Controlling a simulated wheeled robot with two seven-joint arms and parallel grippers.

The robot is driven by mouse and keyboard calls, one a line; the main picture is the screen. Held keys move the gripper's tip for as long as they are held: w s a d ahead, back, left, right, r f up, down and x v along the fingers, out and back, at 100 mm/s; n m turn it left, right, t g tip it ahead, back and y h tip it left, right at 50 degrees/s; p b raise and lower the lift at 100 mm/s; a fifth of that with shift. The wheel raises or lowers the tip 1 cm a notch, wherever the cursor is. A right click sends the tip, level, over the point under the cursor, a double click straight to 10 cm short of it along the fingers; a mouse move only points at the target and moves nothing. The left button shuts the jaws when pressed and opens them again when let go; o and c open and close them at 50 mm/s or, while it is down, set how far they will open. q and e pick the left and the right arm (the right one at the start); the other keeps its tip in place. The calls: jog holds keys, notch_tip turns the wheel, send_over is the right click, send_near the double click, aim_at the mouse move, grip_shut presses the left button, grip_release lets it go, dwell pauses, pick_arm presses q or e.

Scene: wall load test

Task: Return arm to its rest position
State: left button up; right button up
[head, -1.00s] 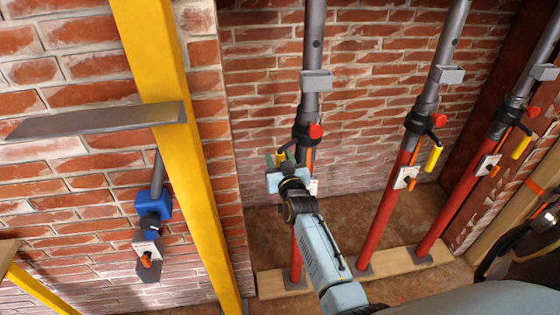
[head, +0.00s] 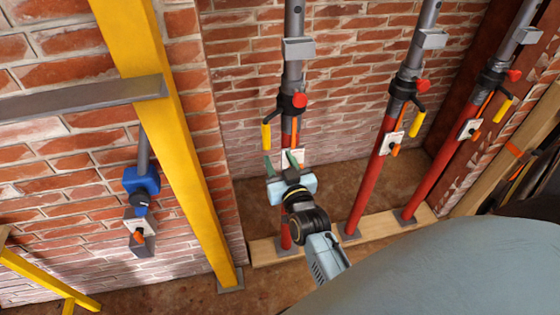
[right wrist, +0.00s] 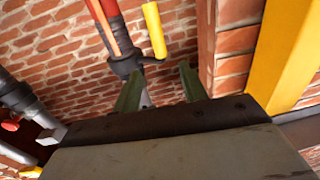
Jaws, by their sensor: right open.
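My right gripper (head: 284,163) is in the lower middle of the head view, in front of the lower red tube of the nearest prop (head: 286,232). Its two green fingers are spread apart with nothing between them. The fingers also show in the right wrist view (right wrist: 158,88), pointing toward the prop's dark collar and yellow handle (right wrist: 154,30). In the head view that yellow handle (head: 266,136) hangs on the prop's left, above the gripper and apart from it. My right arm reaches in from the lower right. My left gripper is not in view.
Two more red and grey props (head: 367,185) (head: 447,160) stand to the right on a wooden sole board (head: 385,228). A yellow post (head: 180,130) with a grey crossbar (head: 60,105) stands left. A blue-collared device (head: 141,181) hangs against the brick wall.

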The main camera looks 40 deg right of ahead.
dwell(0.5)
jog(key=s+a+f+n+g+y+b, duration=0.1)
jog(key=s+a+f+g+y, duration=0.2)
jog(key=f, duration=0.7)
jog(key=s+a+f+n+g+y, duration=0.15)
jog(key=s+a+f, duration=0.3)
jog(key=f, duration=0.55)
jog(key=s+a+f+n+g+y+b, duration=0.1)
jog(key=s+a+f+g, duration=0.2)
jog(key=f, duration=0.7)
jog(key=s+d+f+g, duration=0.1)
jog(key=s+f+g, duration=0.2)
jog(key=s, duration=0.7)
jog(key=s+d+f+n+g, duration=0.1)
jog(key=s+d+f+g, duration=0.1)
jog(key=s+f, duration=0.6)
jog(key=s+d+f+n+g+b, duration=0.1)
jog(key=s+f+g, duration=0.2)
jog(key=s, duration=1)
notch_tip(320, 180, down, 3)
jog(key=shift+s+d+g, duration=0.2)
jog(key=shift+s+g, duration=0.05)
jog(key=shift+g, duration=0.1)
jog(key=shift+c, duration=0.6)
